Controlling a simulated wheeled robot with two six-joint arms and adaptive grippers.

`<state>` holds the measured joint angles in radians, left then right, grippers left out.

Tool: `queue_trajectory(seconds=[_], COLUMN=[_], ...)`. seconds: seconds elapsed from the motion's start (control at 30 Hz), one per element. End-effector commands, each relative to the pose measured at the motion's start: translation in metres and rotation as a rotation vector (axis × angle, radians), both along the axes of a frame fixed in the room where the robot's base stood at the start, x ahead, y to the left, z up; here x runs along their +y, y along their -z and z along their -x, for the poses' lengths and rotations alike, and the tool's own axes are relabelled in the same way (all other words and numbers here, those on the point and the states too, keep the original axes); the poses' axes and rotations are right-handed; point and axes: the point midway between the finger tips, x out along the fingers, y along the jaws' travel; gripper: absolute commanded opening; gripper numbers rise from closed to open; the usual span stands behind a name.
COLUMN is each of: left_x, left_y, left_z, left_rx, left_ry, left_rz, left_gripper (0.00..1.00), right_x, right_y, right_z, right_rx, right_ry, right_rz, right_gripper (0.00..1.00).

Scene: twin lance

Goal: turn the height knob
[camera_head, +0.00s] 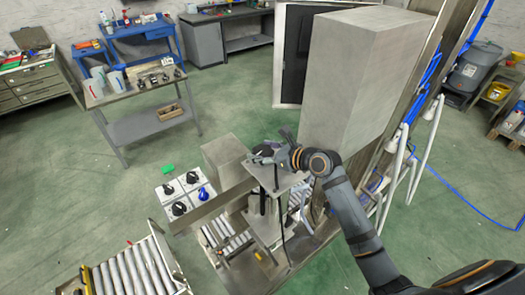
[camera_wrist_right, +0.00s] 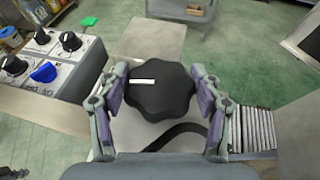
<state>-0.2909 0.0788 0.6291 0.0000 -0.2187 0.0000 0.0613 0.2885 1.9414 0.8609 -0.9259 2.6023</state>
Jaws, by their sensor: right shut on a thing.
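The height knob (camera_wrist_right: 155,98) is a black lobed knob with a white mark on top. It sits on a pale metal plate and fills the middle of the right wrist view. My right gripper (camera_wrist_right: 160,80) has a finger on each side of it, with purple pads against its rim, and is shut on it. In the head view the right gripper (camera_head: 273,152) comes in from the right over the bracket plate (camera_head: 283,181), and the knob (camera_head: 262,150) shows dark and small, partly covered by the gripper. My left gripper is not in view.
A control panel (camera_head: 172,188) with several black knobs and a blue one stands left of the bracket. A big grey metal box (camera_head: 345,80) rises behind the right gripper. A roller conveyor (camera_head: 130,275) runs at the lower left. A workbench (camera_head: 150,125) stands farther back.

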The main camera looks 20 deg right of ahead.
Motion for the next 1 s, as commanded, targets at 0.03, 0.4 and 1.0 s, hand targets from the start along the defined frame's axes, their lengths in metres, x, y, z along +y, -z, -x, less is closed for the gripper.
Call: queue_trajectory(seconds=[0.03,0.4,1.0], left_x=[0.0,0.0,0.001], left_y=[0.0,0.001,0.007], left_z=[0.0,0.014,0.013], left_rx=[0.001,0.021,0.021], left_ry=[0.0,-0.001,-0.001], left_rz=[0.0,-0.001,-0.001], left_gripper=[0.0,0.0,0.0], right_x=[0.0,-0.001,0.0], right_y=[0.0,0.0,0.0], right_z=[0.0,-0.001,-0.001], right_rx=[0.0,0.002,-0.002], right_ry=[-0.004,-0.171,-0.733], right_rz=[0.0,0.001,-0.004], right_gripper=[0.34,0.34,0.34])
